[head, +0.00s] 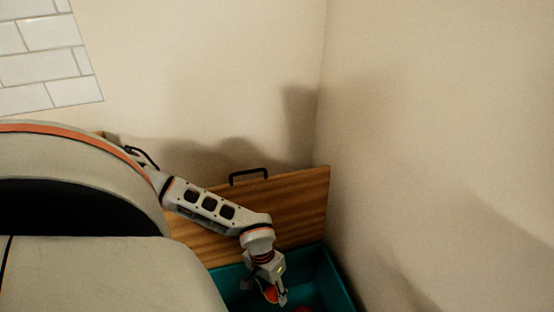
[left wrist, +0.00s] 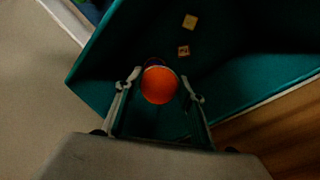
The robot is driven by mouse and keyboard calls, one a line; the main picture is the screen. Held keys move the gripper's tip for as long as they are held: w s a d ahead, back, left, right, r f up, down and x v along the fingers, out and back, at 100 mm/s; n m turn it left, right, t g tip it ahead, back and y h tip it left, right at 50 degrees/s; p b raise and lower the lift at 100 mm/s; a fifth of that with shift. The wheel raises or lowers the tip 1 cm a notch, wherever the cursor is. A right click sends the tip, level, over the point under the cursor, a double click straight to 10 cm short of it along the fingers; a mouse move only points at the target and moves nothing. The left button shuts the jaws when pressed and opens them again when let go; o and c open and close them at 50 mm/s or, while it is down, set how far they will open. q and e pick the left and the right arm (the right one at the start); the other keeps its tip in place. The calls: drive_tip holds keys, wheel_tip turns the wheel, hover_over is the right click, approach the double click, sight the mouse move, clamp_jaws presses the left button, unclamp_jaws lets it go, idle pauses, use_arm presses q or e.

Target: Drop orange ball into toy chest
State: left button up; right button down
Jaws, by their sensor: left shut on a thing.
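The orange ball (left wrist: 159,85) is between the fingers of my left gripper (left wrist: 163,88) in the left wrist view, with the chest interior below it. In the head view the ball (head: 270,294) shows partly behind the fingers of my left gripper (head: 274,297). The gripper is shut on the ball and points down over the toy chest. The toy chest has teal walls (head: 334,276) and a raised wooden lid (head: 300,205) with a black handle. Its front part is cut off in the head view. My right gripper is not in view.
Two small wooden blocks (left wrist: 190,21) (left wrist: 184,51) lie inside the chest in the left wrist view. A red item (head: 303,309) shows at the lower edge of the head view. Beige walls (head: 420,120) meet in a corner close behind and right of the chest.

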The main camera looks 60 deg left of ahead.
use_arm(q)
drive_tip(key=o, duration=1.2)
drive_tip(key=shift+c, duration=0.2)
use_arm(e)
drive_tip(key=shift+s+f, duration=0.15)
use_arm(q)
wheel_tip(320, 180, up, 12)
drive_tip(key=a, duration=0.2)
drive_tip(key=shift+s, duration=0.35)
